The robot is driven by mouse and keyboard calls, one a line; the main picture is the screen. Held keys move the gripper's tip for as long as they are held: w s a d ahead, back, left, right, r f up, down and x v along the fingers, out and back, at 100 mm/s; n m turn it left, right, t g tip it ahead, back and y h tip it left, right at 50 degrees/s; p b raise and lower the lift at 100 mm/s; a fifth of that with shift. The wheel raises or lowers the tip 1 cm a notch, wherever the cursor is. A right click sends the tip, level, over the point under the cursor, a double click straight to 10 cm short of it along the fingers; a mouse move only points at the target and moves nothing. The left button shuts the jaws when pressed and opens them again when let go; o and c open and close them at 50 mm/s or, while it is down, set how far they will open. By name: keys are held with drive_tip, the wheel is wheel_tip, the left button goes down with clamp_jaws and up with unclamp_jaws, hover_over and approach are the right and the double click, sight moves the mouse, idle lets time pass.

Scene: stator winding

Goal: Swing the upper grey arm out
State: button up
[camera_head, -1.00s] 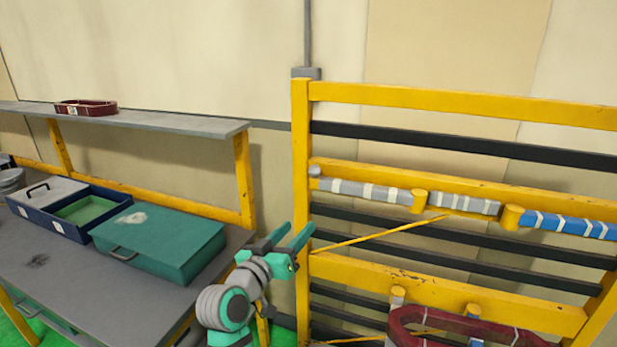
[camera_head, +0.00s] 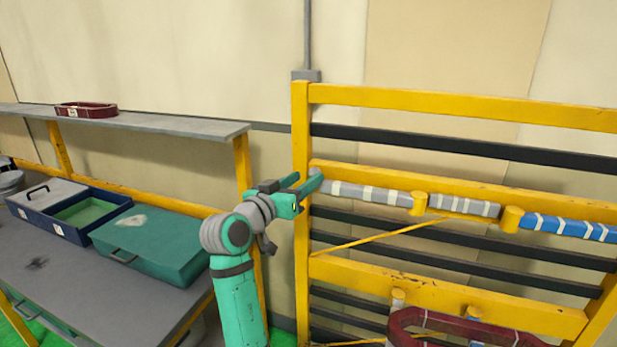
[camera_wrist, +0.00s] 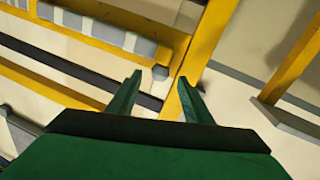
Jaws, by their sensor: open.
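The upper grey arm (camera_head: 372,193), with white bands, lies along the yellow rack's upper rail, its right end at a yellow hinge (camera_head: 418,203). In the wrist view the grey arm (camera_wrist: 100,35) runs across the top left and ends in a small grey knob (camera_wrist: 160,72). My gripper (camera_head: 304,182) is open at the arm's left end, by the rack's left post. The knob appears between the fingertips in the wrist view; contact cannot be told.
A second grey banded bar (camera_head: 465,206) and a blue banded arm (camera_head: 570,228) continue to the right. The yellow rack post (camera_head: 301,120) stands close to my fingers. A dark red coil (camera_head: 480,328) sits lower. A bench with a green case (camera_head: 160,240) and a shelf (camera_head: 180,122) is left.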

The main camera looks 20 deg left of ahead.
drive_tip(key=shift+x, duration=1.35)
